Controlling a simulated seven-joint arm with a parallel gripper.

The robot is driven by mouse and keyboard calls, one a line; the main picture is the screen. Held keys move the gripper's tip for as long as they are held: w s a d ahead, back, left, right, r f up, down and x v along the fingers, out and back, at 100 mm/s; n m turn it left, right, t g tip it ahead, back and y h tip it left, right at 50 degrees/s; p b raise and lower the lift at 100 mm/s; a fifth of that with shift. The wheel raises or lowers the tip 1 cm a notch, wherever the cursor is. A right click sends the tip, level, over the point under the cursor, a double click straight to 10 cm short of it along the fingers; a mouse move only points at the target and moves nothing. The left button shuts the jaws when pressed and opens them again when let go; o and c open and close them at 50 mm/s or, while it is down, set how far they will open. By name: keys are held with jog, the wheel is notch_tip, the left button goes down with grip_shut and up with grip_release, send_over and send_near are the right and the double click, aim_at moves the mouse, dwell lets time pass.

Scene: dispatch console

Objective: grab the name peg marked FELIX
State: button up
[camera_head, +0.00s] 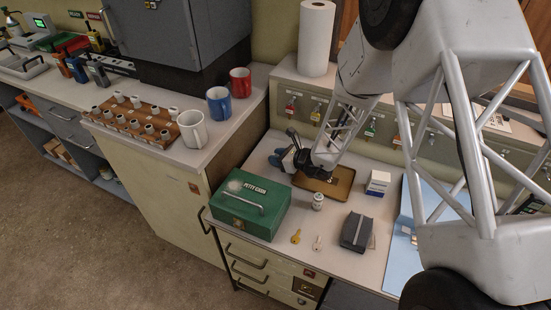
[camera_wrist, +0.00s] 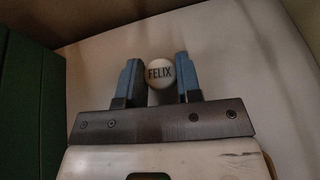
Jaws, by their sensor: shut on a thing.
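The name peg marked FELIX (camera_wrist: 160,74) is a round, pale peg with dark letters, seen end-on in the wrist view. My gripper (camera_wrist: 158,66) has its two blue fingers on either side of it and is shut on it. In the head view my gripper (camera_head: 283,160) is over the desk, behind the green cash box, and I cannot make out the peg there.
The green petty cash box (camera_head: 248,204) is close in front of my gripper; its green side (camera_wrist: 18,100) fills the wrist view's left edge. A brown tray (camera_head: 342,187) lies to the right. A small white cylinder (camera_head: 318,201), keys (camera_head: 296,237) and a dark box (camera_head: 356,232) are nearer.

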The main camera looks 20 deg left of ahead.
jog(key=shift+r, duration=0.15)
notch_tip(320, 180, up, 10)
dwell(0.8)
dwell(0.6)
